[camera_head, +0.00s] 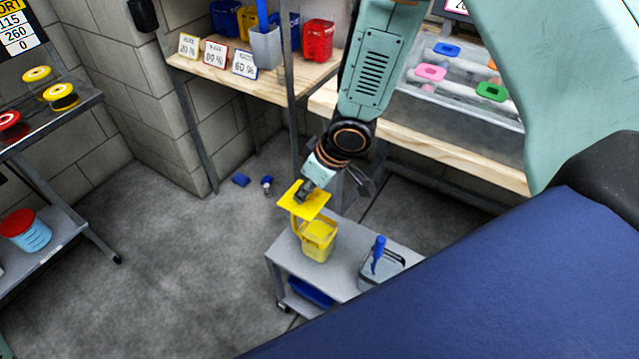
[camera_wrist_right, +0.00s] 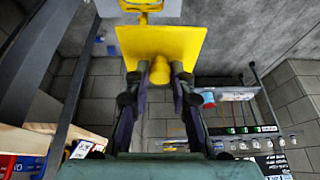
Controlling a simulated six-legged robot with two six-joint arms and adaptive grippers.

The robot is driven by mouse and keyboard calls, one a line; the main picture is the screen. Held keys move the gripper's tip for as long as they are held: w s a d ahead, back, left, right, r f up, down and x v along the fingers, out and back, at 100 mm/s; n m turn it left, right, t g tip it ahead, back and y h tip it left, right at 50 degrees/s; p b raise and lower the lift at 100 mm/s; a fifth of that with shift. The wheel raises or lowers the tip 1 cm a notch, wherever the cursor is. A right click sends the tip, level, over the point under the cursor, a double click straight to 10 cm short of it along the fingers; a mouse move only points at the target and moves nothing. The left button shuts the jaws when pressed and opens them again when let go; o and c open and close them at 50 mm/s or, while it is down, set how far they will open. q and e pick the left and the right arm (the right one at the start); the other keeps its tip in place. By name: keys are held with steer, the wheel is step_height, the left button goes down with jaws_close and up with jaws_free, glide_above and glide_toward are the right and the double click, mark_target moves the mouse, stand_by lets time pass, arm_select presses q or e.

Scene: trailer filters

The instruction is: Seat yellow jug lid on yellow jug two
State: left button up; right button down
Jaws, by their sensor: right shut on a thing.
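The yellow jug lid (camera_head: 312,203) is a flat square plate, held a little tilted by my right gripper (camera_head: 305,190). A yellow jug (camera_head: 318,243) with a handle stands upright on the grey cart, just below the lid and slightly to its right. The lid appears apart from the jug, overlapping its upper left in the head view. In the right wrist view, the lid (camera_wrist_right: 165,45) spans the tips of my right gripper (camera_wrist_right: 161,78), which is shut on its knob. Part of the yellow jug (camera_wrist_right: 143,8) shows beyond it. My left gripper is out of view.
The grey cart (camera_head: 348,262) also carries a grey container (camera_head: 380,272) with a blue-handled item, right of the jug. A wooden bench (camera_head: 430,150) stands behind. Two small blue items lie on the floor (camera_head: 200,250), which is open to the left.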

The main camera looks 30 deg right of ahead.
mark_target(323, 195)
steer(key=shift+h, duration=0.3)
steer(key=d+f, duration=0.1)
steer(key=d+f+p, duration=0.1)
steer(key=f, duration=0.1)
steer(key=shift+d+f, duration=0.25)
steer(key=shift+d, duration=0.05)
steer(key=shift+d+f, duration=0.4)
steer(key=shift+f, duration=0.1)
steer(key=shift+a+f+b, duration=0.2)
steer(key=shift+f+b, duration=0.35)
steer(key=shift+b, duration=0.15)
steer(key=shift+f+b, duration=0.65)
steer(key=shift+b, duration=0.05)
steer(key=shift+w+d+f+b, duration=0.1)
steer(key=shift+d+f+b, duration=0.05)
steer(key=shift+f+b, duration=0.9)
steer(key=shift+b, duration=0.05)
steer(key=shift+f, duration=0.35)
